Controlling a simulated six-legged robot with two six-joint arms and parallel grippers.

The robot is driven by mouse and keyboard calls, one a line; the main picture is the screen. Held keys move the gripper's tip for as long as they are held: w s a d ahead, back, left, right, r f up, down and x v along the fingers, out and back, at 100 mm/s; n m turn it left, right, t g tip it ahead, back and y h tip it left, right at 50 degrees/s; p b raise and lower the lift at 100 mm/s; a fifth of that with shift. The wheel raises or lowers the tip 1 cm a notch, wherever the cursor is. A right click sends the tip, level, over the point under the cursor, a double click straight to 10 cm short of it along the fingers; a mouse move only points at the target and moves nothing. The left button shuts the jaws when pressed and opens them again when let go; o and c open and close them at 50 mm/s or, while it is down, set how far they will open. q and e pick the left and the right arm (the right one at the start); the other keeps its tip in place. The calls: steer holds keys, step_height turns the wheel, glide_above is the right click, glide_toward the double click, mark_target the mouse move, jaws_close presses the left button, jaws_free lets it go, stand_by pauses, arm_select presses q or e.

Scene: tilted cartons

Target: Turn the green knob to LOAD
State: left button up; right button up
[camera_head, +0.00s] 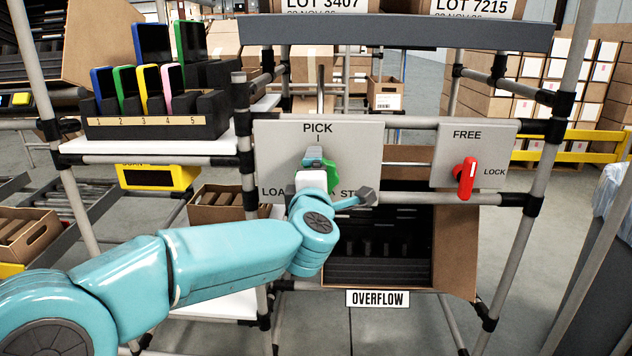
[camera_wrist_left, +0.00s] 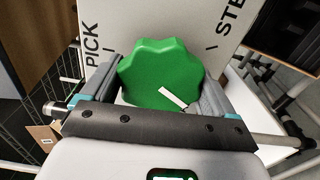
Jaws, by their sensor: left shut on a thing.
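The green knob (camera_head: 331,175) sits on a grey panel (camera_head: 360,150) lettered PICK at the top, LOA at the left and ST at the right; my arm covers the rest. My left gripper (camera_head: 317,165) is at the knob. In the left wrist view the knob (camera_wrist_left: 160,75) is a lobed green disc between the two fingers of my left gripper (camera_wrist_left: 158,92), which is shut on it. A white mark (camera_wrist_left: 172,97) shows on its lower right part in that view, off the PICK tick. LOAD is hidden there. My right gripper is out of view.
A second panel with a red knob (camera_head: 465,178), lettered FREE and LOCK, is to the right. A tilted carton (camera_head: 455,240) is below, above an OVERFLOW label (camera_head: 378,298). A rack (camera_head: 150,128) of coloured devices stands left. Grey pipes (camera_head: 247,160) frame the panels.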

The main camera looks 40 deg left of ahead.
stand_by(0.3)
arm_select(q)
steer(key=shift+a, duration=0.1)
steer(key=o, duration=0.8)
steer(key=shift+s, duration=0.15)
steer(key=v, duration=1.6)
steer(key=shift+p, duration=0.35)
